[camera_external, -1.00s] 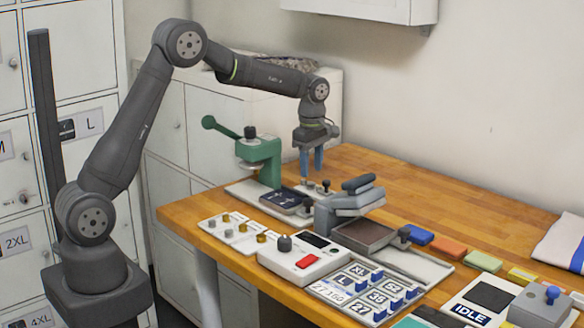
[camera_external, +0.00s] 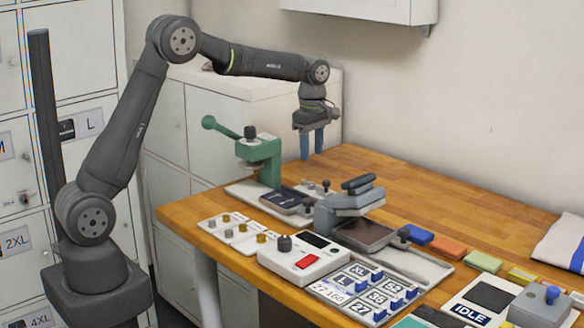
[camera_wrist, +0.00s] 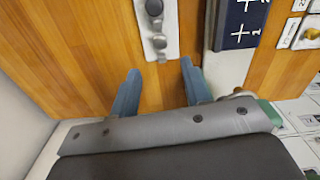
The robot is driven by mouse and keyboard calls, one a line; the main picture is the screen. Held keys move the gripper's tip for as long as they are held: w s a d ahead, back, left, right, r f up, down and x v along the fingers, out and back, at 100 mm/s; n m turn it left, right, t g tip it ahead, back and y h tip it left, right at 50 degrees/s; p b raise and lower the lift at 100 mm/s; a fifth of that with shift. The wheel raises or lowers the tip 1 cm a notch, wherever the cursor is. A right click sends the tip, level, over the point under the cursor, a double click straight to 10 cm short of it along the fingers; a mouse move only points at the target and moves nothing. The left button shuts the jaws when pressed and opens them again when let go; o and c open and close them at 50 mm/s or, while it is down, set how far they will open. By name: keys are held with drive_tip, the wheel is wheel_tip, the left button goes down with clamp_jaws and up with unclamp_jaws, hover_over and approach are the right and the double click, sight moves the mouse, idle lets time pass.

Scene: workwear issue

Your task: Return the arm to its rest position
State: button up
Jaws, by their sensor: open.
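My gripper (camera_external: 312,144) has two blue fingers pointing down and is raised above the back of the wooden table, behind the green hand press (camera_external: 262,158). In the wrist view my gripper (camera_wrist: 156,80) is open, with bare wood and the end of a light metal strip (camera_wrist: 157,32) between and beyond the fingers. Nothing is held. My arm is bent, reaching from its base at the left over to the table.
A grey clamp-like press (camera_external: 345,205) stands mid-table. A control box (camera_external: 303,260) with a red button and a tray of number tiles (camera_external: 352,297) lie in front. Coloured blocks (camera_external: 449,247) lie to the right. The back right tabletop (camera_external: 440,190) is bare.

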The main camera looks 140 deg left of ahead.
sight(311, 183)
wheel_tip(311, 183, down, 9)
drive_tip(key=shift+r, duration=0.2)
wheel_tip(311, 183, up, 4)
drive_tip(key=shift+r, duration=0.2)
drive_tip(key=w+d+r, duration=0.7)
drive_tip(key=w, duration=0.2)
drive_tip(key=w+d+f+m, duration=0.1)
drive_tip(key=w+d+m, duration=0.1)
drive_tip(key=d+m, duration=0.7)
drive_tip(key=w+d+f+m, duration=0.1)
drive_tip(key=d+f+m, duration=0.1)
drive_tip(key=d+m, duration=0.7)
drive_tip(key=shift+w+d+f, duration=0.25)
drive_tip(key=shift+w+d, duration=0.1)
drive_tip(key=shift+d, duration=0.7)
